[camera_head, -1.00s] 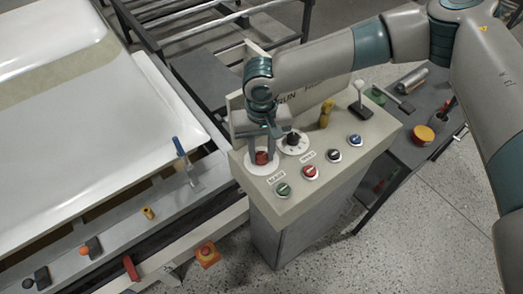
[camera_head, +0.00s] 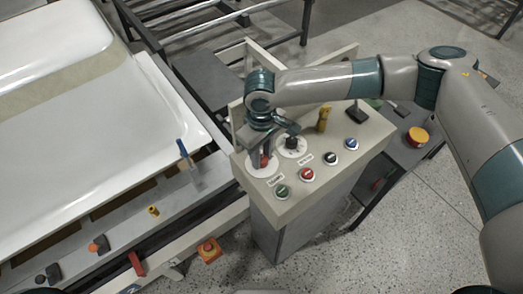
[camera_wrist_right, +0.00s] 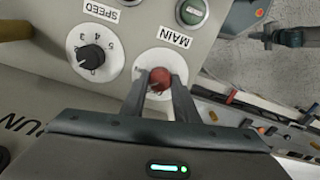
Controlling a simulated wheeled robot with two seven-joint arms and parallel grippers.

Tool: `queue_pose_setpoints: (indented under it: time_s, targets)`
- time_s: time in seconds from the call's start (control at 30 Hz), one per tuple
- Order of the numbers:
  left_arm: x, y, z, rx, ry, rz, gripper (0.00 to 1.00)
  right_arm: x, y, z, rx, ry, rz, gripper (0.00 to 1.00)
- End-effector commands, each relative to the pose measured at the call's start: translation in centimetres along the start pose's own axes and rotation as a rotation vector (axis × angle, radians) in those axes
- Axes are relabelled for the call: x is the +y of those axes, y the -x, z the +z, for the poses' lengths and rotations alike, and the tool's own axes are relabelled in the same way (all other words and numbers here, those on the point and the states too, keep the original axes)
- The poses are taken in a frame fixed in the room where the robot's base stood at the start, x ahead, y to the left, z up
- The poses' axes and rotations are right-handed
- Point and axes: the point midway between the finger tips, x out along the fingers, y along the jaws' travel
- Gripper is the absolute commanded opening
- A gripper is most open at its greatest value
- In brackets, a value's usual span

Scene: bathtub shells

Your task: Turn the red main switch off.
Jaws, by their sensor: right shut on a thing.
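The red main switch (camera_wrist_right: 159,79) is a round red knob on a white disc, beside the label MAIN in the right wrist view. In the head view the switch (camera_head: 264,161) sits at the left end of the control panel (camera_head: 318,189), partly hidden by my gripper. My right gripper (camera_wrist_right: 160,84) points down at the panel, its two fingers on either side of the red knob and shut on it. It also shows in the head view (camera_head: 263,163).
A black speed dial (camera_wrist_right: 91,57) stands close beside the switch. Green (camera_head: 282,192), red (camera_head: 307,175), black (camera_head: 330,158) and blue (camera_head: 351,144) buttons line the panel's front. A yellow knob (camera_head: 323,118) stands farther back. A white tub shell (camera_head: 70,120) lies left.

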Motion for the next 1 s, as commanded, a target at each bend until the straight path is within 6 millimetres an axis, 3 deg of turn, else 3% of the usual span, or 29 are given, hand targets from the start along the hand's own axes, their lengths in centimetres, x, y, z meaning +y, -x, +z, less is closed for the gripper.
queue_pose_setpoints:
  time_s: [0.6, 1.0]
  targets:
    - [-0.1, 2.6, -0.2, 0.000, 0.000, 0.000, 0.00, 0.0, 0.2, -0.1, 0.002, 0.539, 0.001, 0.05]
    - [-0.1, 2.9, -0.3, 0.001, 0.000, 0.000, 0.00, 0.1, 0.2, -0.1, 0.002, 0.674, 0.003, 0.05]
